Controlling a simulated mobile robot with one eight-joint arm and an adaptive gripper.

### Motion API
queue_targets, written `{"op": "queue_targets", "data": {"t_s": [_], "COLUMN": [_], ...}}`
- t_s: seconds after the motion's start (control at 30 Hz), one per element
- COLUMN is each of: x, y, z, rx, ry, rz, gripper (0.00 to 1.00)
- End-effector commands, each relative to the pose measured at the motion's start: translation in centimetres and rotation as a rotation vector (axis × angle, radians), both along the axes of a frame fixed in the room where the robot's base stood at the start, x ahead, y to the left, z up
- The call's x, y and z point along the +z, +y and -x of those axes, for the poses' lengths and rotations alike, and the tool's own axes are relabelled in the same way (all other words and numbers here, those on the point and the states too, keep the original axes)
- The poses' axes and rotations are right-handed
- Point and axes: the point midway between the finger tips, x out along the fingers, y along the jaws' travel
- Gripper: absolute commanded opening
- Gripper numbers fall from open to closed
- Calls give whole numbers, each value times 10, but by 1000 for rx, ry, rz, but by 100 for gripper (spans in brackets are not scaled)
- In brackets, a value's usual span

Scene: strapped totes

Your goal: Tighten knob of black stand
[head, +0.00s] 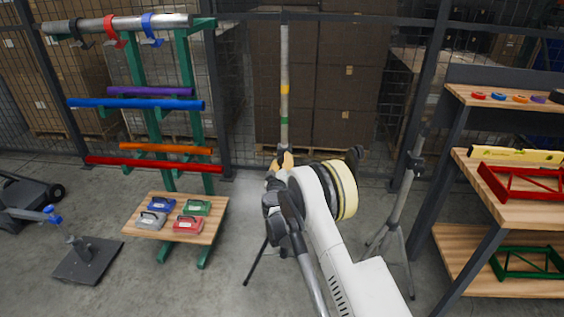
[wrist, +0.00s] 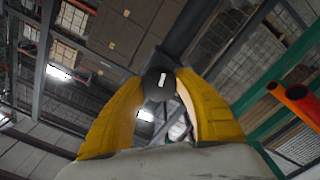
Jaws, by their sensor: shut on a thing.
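My gripper (head: 281,160) has yellow fingers and is in front of the black stand, whose dark leg (head: 257,262) shows left of my arm. In the wrist view the fingers close on both sides of a round dark knob (wrist: 159,84) with a short white mark on its face. The mark is nearly upright, slightly tilted. The stand's dark post (wrist: 188,28) rises behind the knob. In the head view my arm and gripper hide the knob and most of the stand's middle. A pale pole (head: 284,60) with yellow and green bands rises above the gripper.
A grey tripod (head: 402,190) stands close on the right of my arm. A wooden shelf unit (head: 520,195) is at the far right. On the left are a green rack (head: 185,70) with coloured tubes and a low wooden table (head: 140,222). A mesh fence is behind.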

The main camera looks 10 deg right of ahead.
Motion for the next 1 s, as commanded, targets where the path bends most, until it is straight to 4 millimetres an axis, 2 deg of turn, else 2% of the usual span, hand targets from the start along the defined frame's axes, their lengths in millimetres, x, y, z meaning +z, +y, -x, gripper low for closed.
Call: {"op": "queue_targets", "data": {"t_s": [0.4,0.9,0.93,1.0], "x": [1,1,1,1], "y": [0,0,0,0], "z": [0,0,0,0], "rx": [1,1,1,1], "ry": [-52,-58,-58,-58], "rz": [-160,-178,-178,-178], "gripper": [7,7,40,60]}}
